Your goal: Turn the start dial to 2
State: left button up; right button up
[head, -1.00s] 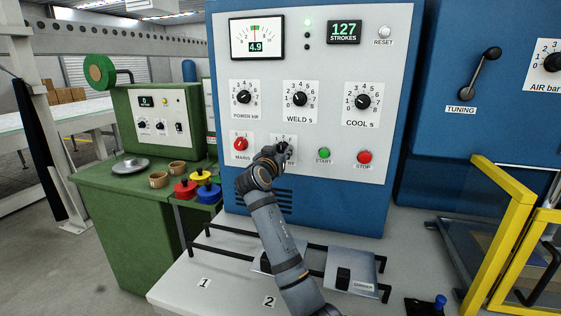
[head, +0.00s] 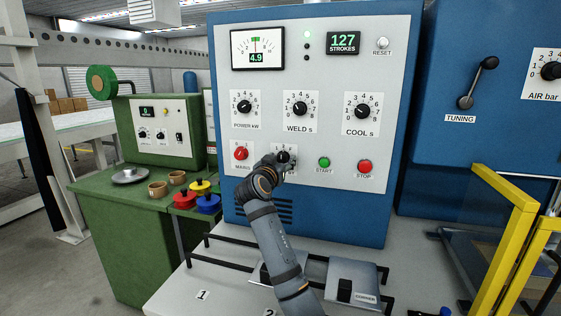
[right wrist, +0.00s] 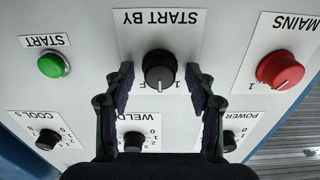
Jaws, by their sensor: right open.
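The start dial (head: 283,157) is a black knob on a white plate marked START BY, low on the welder's front panel. It also shows in the right wrist view (right wrist: 159,71), where the picture is upside down. Its plate numbers are partly hidden by my fingers. My right gripper (head: 287,165) is at the dial in the head view. In the right wrist view my right gripper (right wrist: 160,90) is open, with one finger on each side of the knob and a gap on both sides. My left gripper is not in view.
The red mains dial (head: 240,153) is left of the start dial. The green start button (head: 323,162) and red stop button (head: 364,166) are to its right. The power (head: 244,107), weld (head: 300,108) and cool (head: 362,111) dials are above. A yellow frame (head: 505,225) stands at the right.

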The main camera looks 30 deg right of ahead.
jog(key=shift+s+a, duration=0.2)
jog(key=shift+a, duration=0.1)
jog(key=v, duration=1.1)
jog(key=shift+s, duration=0.2)
jog(key=shift+a+r, duration=0.1)
